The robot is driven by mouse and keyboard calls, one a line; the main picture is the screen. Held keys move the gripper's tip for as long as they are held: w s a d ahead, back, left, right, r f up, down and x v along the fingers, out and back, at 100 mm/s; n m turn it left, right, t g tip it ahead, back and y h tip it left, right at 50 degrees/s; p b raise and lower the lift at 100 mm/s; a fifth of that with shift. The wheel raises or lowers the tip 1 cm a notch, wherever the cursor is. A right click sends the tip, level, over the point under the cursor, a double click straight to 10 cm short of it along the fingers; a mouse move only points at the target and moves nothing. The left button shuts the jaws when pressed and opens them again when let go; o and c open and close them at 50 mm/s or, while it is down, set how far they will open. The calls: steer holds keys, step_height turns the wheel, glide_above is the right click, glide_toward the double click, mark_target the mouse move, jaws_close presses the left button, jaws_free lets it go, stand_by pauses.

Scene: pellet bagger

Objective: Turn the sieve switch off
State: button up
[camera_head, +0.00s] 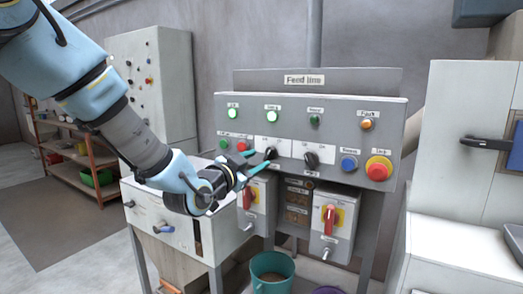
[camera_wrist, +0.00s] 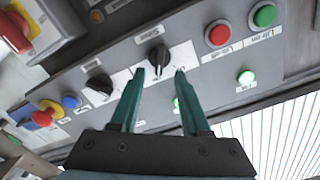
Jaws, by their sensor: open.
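A black rotary switch (camera_head: 271,152) sits on the grey Feed line panel (camera_head: 228,101), on a white plate. It also shows in the wrist view (camera_wrist: 159,56), straight ahead of the fingertips. Its small label looks like "Sieve", but I cannot read it surely. A second black rotary switch (camera_head: 311,159) is to its right, and it shows at left in the wrist view (camera_wrist: 98,88). My gripper (camera_head: 258,161) is open, its teal fingers (camera_wrist: 157,75) pointing at the first switch, one to each side. I cannot tell whether they touch it.
Green and red push buttons (camera_head: 242,146) are just left of the switch. A blue button (camera_head: 349,163) and a red emergency stop on yellow (camera_head: 378,169) are to the right. Red-handled isolators (camera_head: 329,216) are below. Several indicator lamps (camera_head: 272,115) glow green above.

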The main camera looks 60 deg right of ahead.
mark_target(268, 154)
steer(key=shift+d+p, duration=0.7)
steer(key=shift+d, duration=1.6)
jaws_close()
